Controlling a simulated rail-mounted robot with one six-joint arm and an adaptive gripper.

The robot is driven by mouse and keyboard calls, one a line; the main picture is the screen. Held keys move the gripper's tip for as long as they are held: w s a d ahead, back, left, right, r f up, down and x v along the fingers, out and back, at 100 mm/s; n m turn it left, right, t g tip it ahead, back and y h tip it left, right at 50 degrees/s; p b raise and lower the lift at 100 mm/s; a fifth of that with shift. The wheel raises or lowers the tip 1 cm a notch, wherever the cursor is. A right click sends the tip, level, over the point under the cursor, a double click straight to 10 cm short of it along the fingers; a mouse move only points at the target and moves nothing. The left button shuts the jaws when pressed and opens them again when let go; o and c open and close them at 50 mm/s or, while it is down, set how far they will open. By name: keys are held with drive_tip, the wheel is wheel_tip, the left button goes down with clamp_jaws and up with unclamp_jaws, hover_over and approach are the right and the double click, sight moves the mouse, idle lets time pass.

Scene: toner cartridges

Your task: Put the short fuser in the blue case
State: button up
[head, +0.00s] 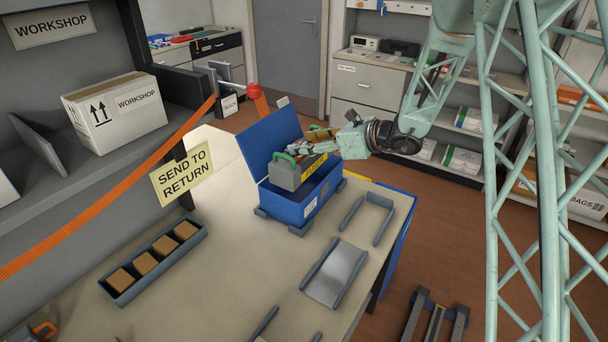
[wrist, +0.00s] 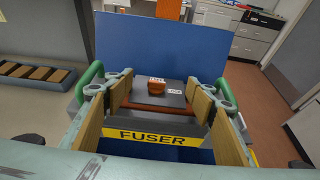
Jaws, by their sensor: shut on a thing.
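The fuser (head: 285,177) is a grey block with green handles and a yellow FUSER label, which faces me in the wrist view (wrist: 158,138). My gripper (head: 303,154) is shut on it, with tan-padded fingers on either side in the wrist view (wrist: 158,88). The blue case (head: 312,204) stands on the table with its lid (head: 268,143) raised behind. The fuser is over the case's opening, its upper part above the rim. Blue case interior shows below the label in the wrist view. The fuser's underside is hidden, so I cannot tell whether it touches the case floor.
A grey tray (head: 335,272) and a grey bracket (head: 368,217) lie on the table (head: 240,270) in front of the case. A long tray (head: 122,294) with several brown blocks is at left. The table between is clear.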

drive_tip(key=shift+f+b, duration=0.5)
drive_tip(key=shift+f, duration=2.45)
drive_tip(key=shift+w+f+b, duration=0.1)
drive_tip(key=shift+f+b, duration=0.25)
drive_tip(key=shift+f, duration=1.5)
drive_tip(key=shift+f+b, duration=0.6)
drive_tip(key=shift+b, duration=0.05)
drive_tip(key=o, duration=1.6)
drive_tip(key=shift+f, duration=0.1)
drive_tip(key=shift+r+p, duration=0.3)
